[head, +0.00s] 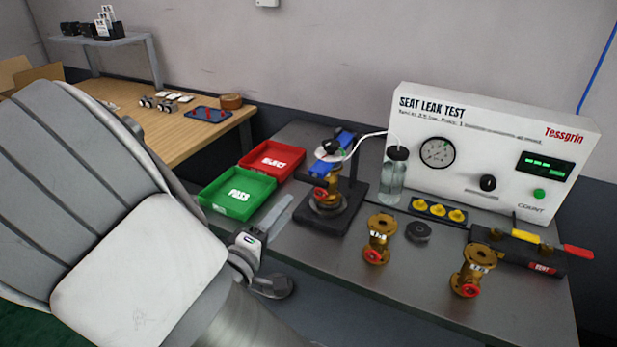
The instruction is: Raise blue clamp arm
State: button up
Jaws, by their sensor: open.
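The blue clamp arm (321,168) lies slanted over the top of a brass valve (333,184) in a black test stand (352,205) at the middle of the bench. A black knob or fitting (331,149) sits on the clamp arm, and a white tube runs from there to the right. The valve has a red handwheel (320,194) at its front. My gripper (290,242) is at the bench's front left edge, below and left of the stand. Its grey fingers are spread, and nothing shows between them. It is apart from the clamp arm. My arm hides part of the gripper.
Green (238,194) and red (272,161) trays stand left of the stand. A clear bottle (393,178) and the leak test panel (480,140) stand behind right. Two loose brass valves (379,240) (475,268) and a black disc (418,232) stand on the bench's right part.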

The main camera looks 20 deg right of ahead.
aim_at(309, 182)
jog(key=x, duration=1.3)
jog(key=shift+w+d+b, duration=0.15)
jog(key=shift+b, duration=0.25)
jog(key=shift+c, duration=0.2)
grip_shut()
dwell(0.5)
